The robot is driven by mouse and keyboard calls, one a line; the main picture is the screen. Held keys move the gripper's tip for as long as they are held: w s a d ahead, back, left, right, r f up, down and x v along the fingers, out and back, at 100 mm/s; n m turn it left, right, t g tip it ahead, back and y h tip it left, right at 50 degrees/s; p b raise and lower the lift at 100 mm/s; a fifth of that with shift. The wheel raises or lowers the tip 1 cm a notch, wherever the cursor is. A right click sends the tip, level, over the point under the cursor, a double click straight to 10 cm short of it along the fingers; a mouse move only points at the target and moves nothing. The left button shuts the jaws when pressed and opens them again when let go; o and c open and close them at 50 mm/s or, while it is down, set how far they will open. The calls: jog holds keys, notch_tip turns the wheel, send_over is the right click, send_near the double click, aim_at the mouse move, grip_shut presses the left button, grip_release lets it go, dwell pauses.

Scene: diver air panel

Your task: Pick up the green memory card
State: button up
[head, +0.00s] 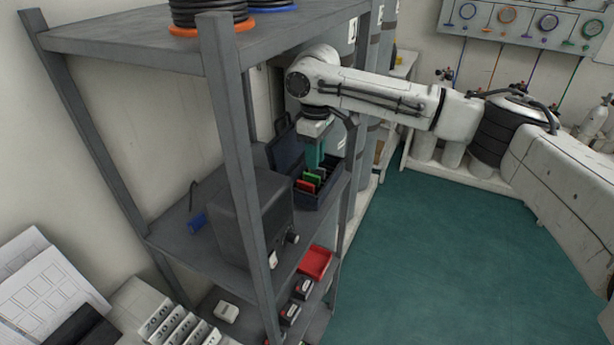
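The green memory card (309,178) stands in a dark open case (325,196) on the middle shelf, small in the head view. A red card (304,187) stands just in front of it, and dark slots or cards lie to its right. My gripper (314,164) points down from the end of my arm, just above the cards, with a teal part at its lower end. I cannot tell whether its fingers are apart or touch the green card. The case's lid (286,147) stands open behind it on the left.
A grey shelf post (240,170) stands in front, left of the case. A dark grey box (255,217) sits beside the case. The upper shelf (150,35) is above. A red tray (316,262) lies on a lower shelf. The green floor (450,250) at right is clear.

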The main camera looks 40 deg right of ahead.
aim_at(316, 176)
jog(key=shift+s+d+f+p, duration=0.1)
jog(key=shift+f+p, duration=0.55)
jog(key=shift+f, duration=2.35)
grip_shut()
